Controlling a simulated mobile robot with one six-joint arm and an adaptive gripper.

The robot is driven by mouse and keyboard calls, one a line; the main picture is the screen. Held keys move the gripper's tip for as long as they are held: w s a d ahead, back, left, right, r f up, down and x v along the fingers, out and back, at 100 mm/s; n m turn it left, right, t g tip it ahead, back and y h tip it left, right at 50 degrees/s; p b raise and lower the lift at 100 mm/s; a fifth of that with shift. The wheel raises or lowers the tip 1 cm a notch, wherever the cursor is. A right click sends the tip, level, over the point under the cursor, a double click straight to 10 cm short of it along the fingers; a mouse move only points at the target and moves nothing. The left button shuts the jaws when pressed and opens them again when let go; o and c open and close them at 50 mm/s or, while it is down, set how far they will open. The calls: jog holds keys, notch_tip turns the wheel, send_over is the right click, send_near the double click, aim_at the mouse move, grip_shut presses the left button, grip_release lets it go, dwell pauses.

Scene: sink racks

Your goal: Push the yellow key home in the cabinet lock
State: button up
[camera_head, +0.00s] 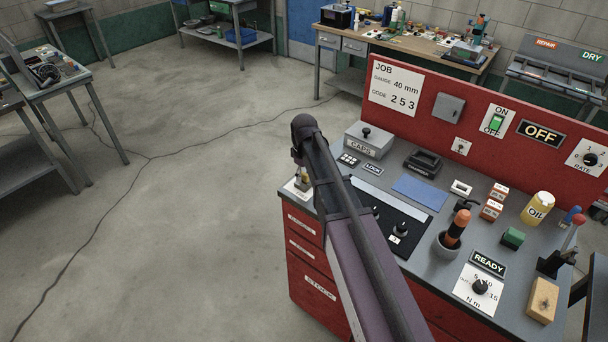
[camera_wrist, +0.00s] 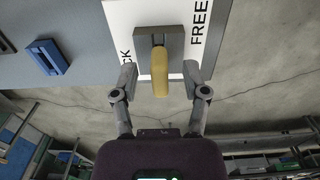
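The yellow key (camera_wrist: 160,74) shows in the wrist view, standing out from the grey lock block (camera_wrist: 145,58). How deep it sits cannot be told. The block is on a white plate (camera_wrist: 183,17) with lettering, "FREE" on the right and a partly hidden word ending in "CK" on the left. My gripper (camera_wrist: 160,80) has its fingers apart, one on each side of the key, with a gap visible at least on the left. In the head view the plate (camera_head: 291,188) is at the bench's left corner, and my arm hides most of the lock and gripper.
A blue slotted piece (camera_wrist: 47,57) lies left of the plate. Floor left of the bench is open.

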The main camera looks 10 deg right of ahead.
aim_at(304, 173)
jog(key=shift+r, duration=0.15)
notch_tip(304, 173, up, 8)
jog(key=p, duration=0.8)
jog(key=shift+r, duration=0.15)
jog(key=shift+s+d+f, duration=0.45)
jog(key=shift+s+d, duration=0.1)
jog(key=shift+d, duration=0.1)
jog(key=shift+s+d+f+b, duration=0.55)
jog(key=shift+s+d, duration=0.4)
jog(key=shift+d, duration=0.1)
jog(key=shift+s+d+f+b, duration=0.45)
jog(key=shift+s+d+b, duration=0.15)
jog(key=shift+s+d, duration=0.4)
jog(key=shift+s+d+f+b, duration=0.55)
jog(key=shift+s+d, duration=0.3)
jog(key=shift+d, duration=0.25)
jog(key=shift+s, duration=0.1)
jog(key=s+d+f+m+b, duration=0.1)
jog(key=s+m+b, duration=0.1)
jog(key=s+m, duration=0.7)
jog(key=s, duration=0.4)
jog(key=shift+d+f, duration=0.25)
jog(key=shift+f, duration=0.15)
